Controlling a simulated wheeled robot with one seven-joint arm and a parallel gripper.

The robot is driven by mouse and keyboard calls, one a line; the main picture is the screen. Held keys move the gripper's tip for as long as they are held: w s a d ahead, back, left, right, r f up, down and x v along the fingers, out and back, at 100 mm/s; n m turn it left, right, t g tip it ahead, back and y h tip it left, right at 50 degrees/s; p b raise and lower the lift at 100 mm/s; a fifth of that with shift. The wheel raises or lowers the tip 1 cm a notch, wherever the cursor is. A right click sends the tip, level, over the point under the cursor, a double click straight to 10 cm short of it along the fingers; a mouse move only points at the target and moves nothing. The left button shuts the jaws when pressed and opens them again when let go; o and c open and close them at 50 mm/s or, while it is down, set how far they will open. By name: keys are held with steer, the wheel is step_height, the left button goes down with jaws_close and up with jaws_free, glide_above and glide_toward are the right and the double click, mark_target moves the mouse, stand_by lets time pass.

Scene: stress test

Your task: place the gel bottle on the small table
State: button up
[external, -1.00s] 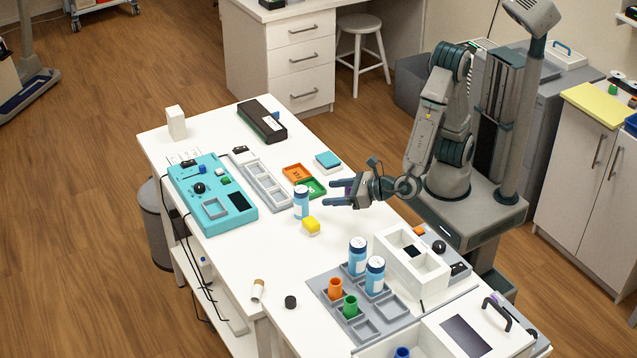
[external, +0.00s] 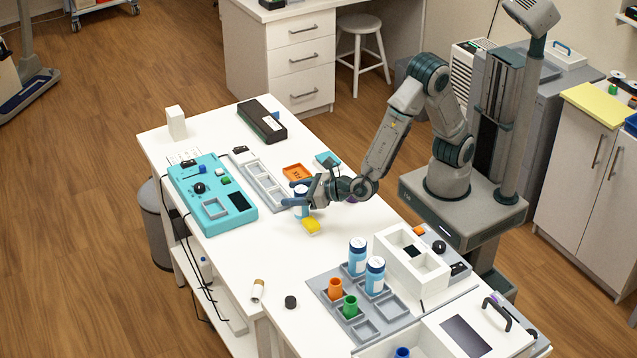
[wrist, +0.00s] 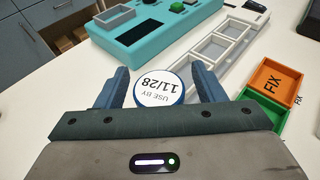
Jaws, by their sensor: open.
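A blue bottle with a white label and a white lid top (external: 301,211) stands upright on the white table (external: 235,275). Its lid reads "USE BY 11/28" in the wrist view (wrist: 160,88). My gripper (external: 290,193) is open, with one finger on each side of this bottle near its top. In the wrist view the bottle lies between the fingers (wrist: 160,72); I cannot tell whether they touch it. Two similar blue bottles (external: 357,256) (external: 375,276) stand in a grey tray (external: 393,305). No label naming gel is readable, and I cannot tell which surface is the small table.
A yellow block (external: 311,227) sits close in front of the bottle. A turquoise device (external: 225,222), a grey compartment tray (external: 262,184) and orange (external: 298,172) and green (wrist: 265,118) trays lie around it. The table's front left is mostly clear.

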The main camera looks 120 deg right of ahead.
steer(key=c, duration=1.2)
steer(key=shift+r, duration=0.15)
